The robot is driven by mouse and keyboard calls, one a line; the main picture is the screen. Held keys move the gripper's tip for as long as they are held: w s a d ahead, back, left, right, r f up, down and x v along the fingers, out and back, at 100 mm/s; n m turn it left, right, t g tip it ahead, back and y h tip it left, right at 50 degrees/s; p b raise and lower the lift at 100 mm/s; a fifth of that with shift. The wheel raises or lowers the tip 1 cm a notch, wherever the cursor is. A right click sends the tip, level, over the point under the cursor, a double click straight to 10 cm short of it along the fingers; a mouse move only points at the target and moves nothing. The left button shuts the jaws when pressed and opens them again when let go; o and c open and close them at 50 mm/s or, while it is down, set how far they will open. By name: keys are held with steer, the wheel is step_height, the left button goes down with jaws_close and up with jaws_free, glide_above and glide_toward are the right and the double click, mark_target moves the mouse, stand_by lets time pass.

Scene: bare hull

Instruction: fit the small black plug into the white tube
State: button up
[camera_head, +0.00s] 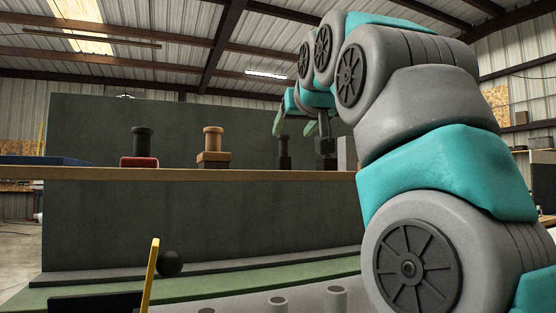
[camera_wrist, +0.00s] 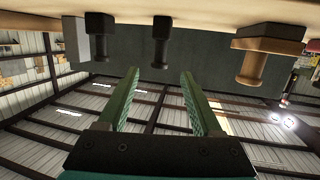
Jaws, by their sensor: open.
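Two black plugs stand near each other on the ledge in the head view: a shorter one (camera_head: 284,158) and a taller one (camera_head: 325,152). In the wrist view, where the ledge is at the top, the narrower plug (camera_wrist: 162,40) hangs ahead of the jaws and the other (camera_wrist: 100,38) is to its left. My gripper (camera_wrist: 157,72) is open and empty, its green fingers apart and short of the plugs. In the head view my gripper (camera_head: 296,132) is at these plugs.
A black plug on a red base (camera_head: 140,161) and an orange plug (camera_head: 213,145) stand left on the ledge (camera_head: 200,174). A grey block (camera_head: 346,153) is beside the taller plug. A black ball (camera_head: 170,263) and yellow strip (camera_head: 150,277) are low left. My arm covers the right.

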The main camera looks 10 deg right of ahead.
mark_target(284, 142)
steer(key=shift+w+f+p, duration=0.2)
steer(key=shift+w+f, duration=0.05)
steer(key=shift+w, duration=1.05)
steer(key=shift+w+f+p, duration=0.25)
steer(key=shift+w, duration=1.05)
steer(key=shift+w+f+p, duration=0.2)
steer(key=shift+w+f, duration=0.05)
steer(key=shift+w, duration=1.05)
steer(key=shift+c, duration=0.4)
jaws_close()
